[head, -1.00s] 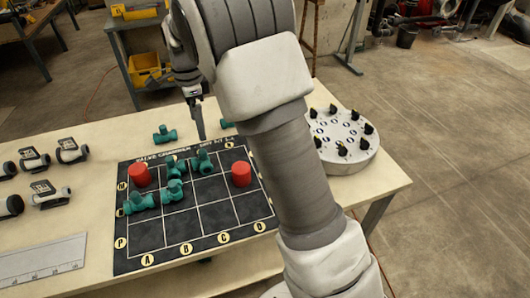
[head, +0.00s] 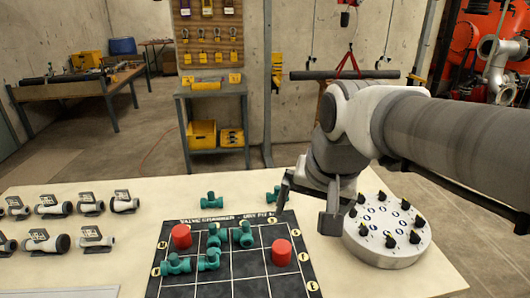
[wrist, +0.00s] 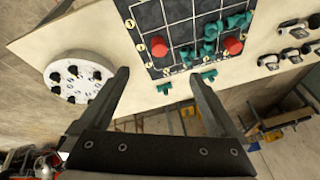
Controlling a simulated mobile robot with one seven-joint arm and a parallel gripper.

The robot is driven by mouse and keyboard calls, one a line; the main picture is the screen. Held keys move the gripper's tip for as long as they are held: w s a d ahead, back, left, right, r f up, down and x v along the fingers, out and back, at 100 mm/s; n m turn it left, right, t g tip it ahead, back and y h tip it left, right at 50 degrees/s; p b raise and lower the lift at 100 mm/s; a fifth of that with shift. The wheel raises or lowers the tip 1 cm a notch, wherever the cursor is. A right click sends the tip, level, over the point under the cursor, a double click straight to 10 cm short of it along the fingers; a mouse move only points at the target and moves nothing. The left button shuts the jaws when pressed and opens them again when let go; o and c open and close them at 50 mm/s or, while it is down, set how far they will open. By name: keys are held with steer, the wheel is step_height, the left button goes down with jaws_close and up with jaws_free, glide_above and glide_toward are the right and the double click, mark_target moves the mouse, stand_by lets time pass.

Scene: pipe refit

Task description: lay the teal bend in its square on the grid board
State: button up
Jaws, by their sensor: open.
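The grid board (head: 255,288) lies on the table, with several teal fittings (head: 243,234) and two red cylinders on its squares. Two teal pieces lie off the board behind its far edge. One (head: 211,200) looks like a tee; the other (head: 273,195), partly hidden by my gripper, may be the bend, but its shape is unclear. In the wrist view that second piece (wrist: 164,88) shows between my open fingers, well below them. My gripper (head: 308,205) is open and empty, above the table near the board's far right corner.
The red cylinders (head: 181,237) and (head: 281,252) stand upright on the board. A round white stand (head: 388,240) with black knobs is at the right. White pipe parts (head: 50,208) lie at the left. Several front squares look empty.

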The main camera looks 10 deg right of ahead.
steer(key=s+d+f+n+t, duration=0.1)
steer(key=s+f+n, duration=0.1)
steer(key=s+n, duration=0.2)
steer(key=s, duration=0.3)
steer(key=shift+d+h, duration=0.25)
steer(key=shift+h, duration=0.05)
